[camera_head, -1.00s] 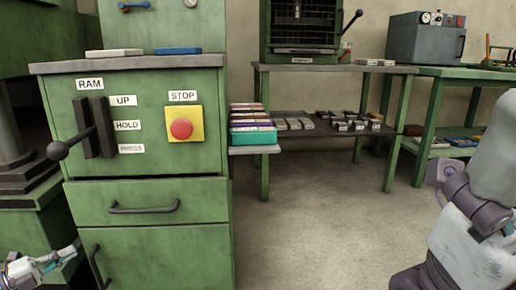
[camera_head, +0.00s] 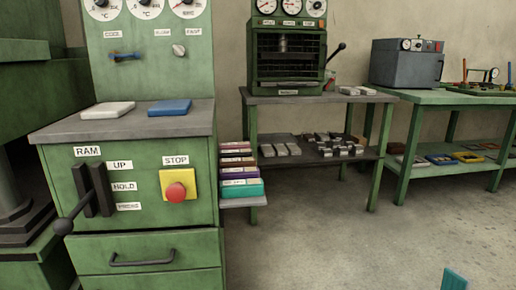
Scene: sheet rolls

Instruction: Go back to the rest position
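A small teal piece (camera_head: 455,279) shows at the bottom right edge of the head view. It may be a fingertip of my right gripper, but most of it is cut off, so its opening cannot be told. My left gripper is not in view. The green press cabinet (camera_head: 150,252) stands at the left. It has a dark lever (camera_head: 85,200) labelled RAM, beside UP and HOLD labels, and a red STOP button (camera_head: 176,192) on a yellow plate.
White (camera_head: 107,110) and blue (camera_head: 169,107) slabs lie on the cabinet top. Stacked coloured boxes (camera_head: 240,173) sit on its side shelf. A bench (camera_head: 320,97) bears a small press (camera_head: 287,60); a green table (camera_head: 440,97) bears a grey oven (camera_head: 407,62). The floor (camera_head: 330,245) at front right is clear.

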